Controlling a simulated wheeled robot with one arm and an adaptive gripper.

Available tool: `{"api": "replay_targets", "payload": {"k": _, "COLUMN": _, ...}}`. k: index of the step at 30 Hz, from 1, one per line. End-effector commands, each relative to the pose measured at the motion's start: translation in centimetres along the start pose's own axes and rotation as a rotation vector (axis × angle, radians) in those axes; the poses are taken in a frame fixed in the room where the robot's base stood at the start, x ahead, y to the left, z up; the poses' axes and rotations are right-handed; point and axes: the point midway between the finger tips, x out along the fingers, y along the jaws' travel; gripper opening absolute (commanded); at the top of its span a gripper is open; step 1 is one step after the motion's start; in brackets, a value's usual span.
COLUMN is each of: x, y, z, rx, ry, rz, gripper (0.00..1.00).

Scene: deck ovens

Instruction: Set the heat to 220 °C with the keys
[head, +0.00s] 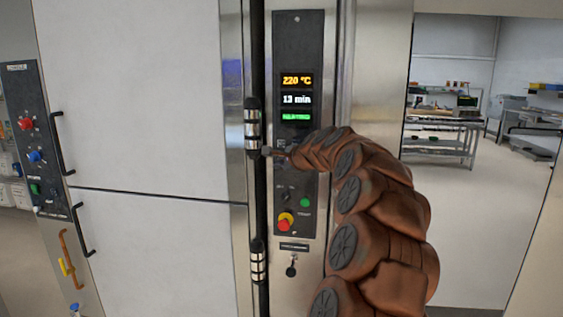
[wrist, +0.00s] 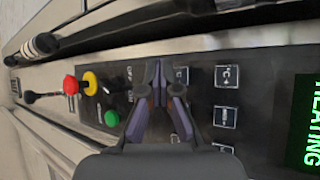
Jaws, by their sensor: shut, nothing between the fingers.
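The control panel (head: 297,45) is a tall dark strip on the steel oven front. Its display (head: 297,80) reads 220 °C in orange, 13 min in white and a green line that reads HEATING in the wrist view (wrist: 304,125). My gripper (head: 268,151) is shut and empty in front of the panel, below the display. In the wrist view its fingers (wrist: 158,72) point over the panel beside the keys. The °C+ key (wrist: 227,76) shows clearly, with another key (wrist: 226,117) beside it. A further key (wrist: 182,75) is partly hidden by the fingers. Contact cannot be told.
A green button (head: 305,202) and a red-and-yellow stop button (head: 286,221) sit lower on the panel. A dark vertical bar (head: 259,200) with metal collars runs left of it. A second panel (head: 30,130) stands far left. A doorway with tables (head: 440,140) opens at right.

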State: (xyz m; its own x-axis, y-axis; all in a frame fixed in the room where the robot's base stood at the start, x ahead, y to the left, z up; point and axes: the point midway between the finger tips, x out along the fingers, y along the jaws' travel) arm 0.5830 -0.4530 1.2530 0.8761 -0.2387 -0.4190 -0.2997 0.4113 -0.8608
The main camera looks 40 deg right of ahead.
Motion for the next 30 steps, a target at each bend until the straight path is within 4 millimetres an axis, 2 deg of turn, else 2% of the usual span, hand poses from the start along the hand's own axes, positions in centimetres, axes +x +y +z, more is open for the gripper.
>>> {"api": "replay_targets", "payload": {"k": 13, "x": -2.5, "y": 1.6, "z": 1.8, "rx": -0.002, "ry": 0.001, "rz": -0.003, "gripper": 0.00}}
{"api": "replay_targets", "payload": {"k": 30, "x": -2.6, "y": 1.8, "z": 1.9, "rx": -0.002, "ry": 0.001, "rz": -0.001, "gripper": 0.00}}
